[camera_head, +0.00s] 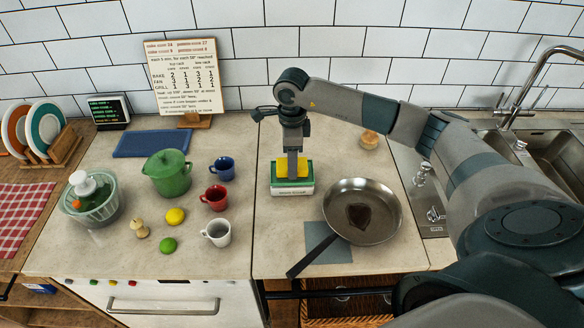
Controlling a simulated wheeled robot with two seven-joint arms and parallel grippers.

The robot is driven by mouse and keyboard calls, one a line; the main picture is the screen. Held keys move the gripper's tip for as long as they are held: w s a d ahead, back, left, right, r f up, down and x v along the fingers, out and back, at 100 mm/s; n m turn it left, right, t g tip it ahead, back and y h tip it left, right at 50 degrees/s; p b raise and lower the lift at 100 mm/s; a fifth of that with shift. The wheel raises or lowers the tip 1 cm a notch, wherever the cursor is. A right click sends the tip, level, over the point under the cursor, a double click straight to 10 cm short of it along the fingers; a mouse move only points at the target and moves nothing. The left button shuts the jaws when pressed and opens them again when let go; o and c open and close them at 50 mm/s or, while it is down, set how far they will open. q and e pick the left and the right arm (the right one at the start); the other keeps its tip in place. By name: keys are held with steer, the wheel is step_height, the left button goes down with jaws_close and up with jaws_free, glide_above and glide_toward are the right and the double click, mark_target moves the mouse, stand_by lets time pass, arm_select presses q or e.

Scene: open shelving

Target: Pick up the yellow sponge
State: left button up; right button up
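The yellow sponge (282,171) lies on top of a white and green block-like object (292,191) on the counter, left of the frying pan. My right gripper (293,172) points straight down at the sponge from above. Its fingers overlap the sponge in the picture and hide its middle. Yellow shows on both sides of the fingers. I cannot tell whether the fingers are open around the sponge or shut on it. My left gripper is not in view.
A frying pan (377,225) with a dark piece in it sits to the right, its handle pointing front-left. White (217,232), red (215,197) and blue (222,168) mugs stand to the left, near a green pot (167,176). A sink (536,153) is at the right.

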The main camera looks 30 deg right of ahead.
steer(key=shift+r, duration=0.15)
steer(key=shift+w+r+b, duration=0.1)
steer(key=shift+r+b, duration=0.5)
steer(key=shift+b, duration=0.05)
step_height(320, 180, up, 2)
steer(key=shift+r+b, duration=0.2)
steer(key=shift+b, duration=0.55)
steer(key=s+d+r+b, duration=0.4)
steer(key=s+r, duration=0.3)
steer(key=s, duration=0.4)
